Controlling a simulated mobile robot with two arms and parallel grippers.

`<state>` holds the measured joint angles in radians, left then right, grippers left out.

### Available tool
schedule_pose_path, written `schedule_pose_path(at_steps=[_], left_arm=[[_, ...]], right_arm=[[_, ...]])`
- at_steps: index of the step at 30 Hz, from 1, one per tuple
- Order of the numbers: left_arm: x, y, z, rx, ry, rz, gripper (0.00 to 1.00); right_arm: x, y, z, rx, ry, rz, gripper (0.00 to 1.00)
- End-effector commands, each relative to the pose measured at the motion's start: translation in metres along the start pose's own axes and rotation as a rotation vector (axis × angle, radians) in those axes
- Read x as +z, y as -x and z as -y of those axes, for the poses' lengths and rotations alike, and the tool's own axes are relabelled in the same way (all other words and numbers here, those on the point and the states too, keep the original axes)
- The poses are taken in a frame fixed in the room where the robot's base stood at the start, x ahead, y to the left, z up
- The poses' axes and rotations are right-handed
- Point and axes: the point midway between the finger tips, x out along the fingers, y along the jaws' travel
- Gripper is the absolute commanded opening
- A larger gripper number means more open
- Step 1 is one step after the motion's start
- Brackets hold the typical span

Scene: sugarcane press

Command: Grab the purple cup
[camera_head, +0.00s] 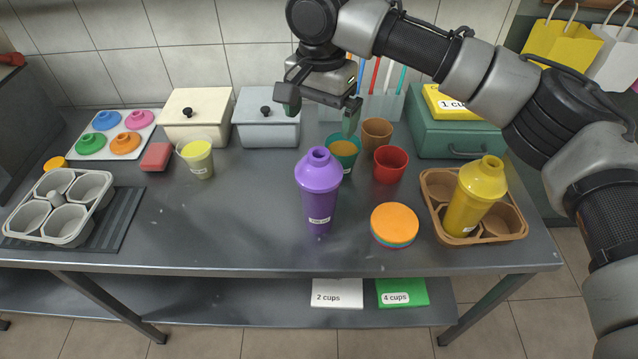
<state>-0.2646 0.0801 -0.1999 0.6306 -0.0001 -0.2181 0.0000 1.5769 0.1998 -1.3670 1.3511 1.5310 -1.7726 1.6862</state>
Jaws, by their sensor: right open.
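The purple cup (319,188) is a tall tapered vessel with a domed purple lid and a small white label near its base. It stands upright on the grey metal table (255,225), near the middle. My right gripper (319,118) comes from the right on its grey and black arm. My left gripper is not in view.
Red (390,165) and brown (377,133) cups stand right of the purple cup, with stacked lids (394,224) in front. A brown carrier (515,221) holds a yellow cup (474,197). A grey carrier (88,222) sits left. The table's left-centre is clear.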

Motion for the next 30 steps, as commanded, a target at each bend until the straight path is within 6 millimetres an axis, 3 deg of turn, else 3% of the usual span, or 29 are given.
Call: schedule_pose_path(at_steps=[6,10,14,21,30], left_arm=[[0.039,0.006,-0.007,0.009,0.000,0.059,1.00],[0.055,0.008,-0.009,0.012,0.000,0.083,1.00],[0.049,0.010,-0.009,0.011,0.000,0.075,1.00],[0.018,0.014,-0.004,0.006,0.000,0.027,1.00],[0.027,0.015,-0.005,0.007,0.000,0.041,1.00]], right_arm=[[0.000,-0.035,-0.001,0.003,0.001,0.001,1.00],[0.000,-0.048,0.000,0.001,0.002,0.001,1.00],[0.001,-0.057,0.000,0.002,0.002,0.000,1.00],[0.002,-0.093,0.001,0.002,0.003,0.001,1.00],[0.002,-0.102,0.002,0.000,0.003,0.000,1.00]])
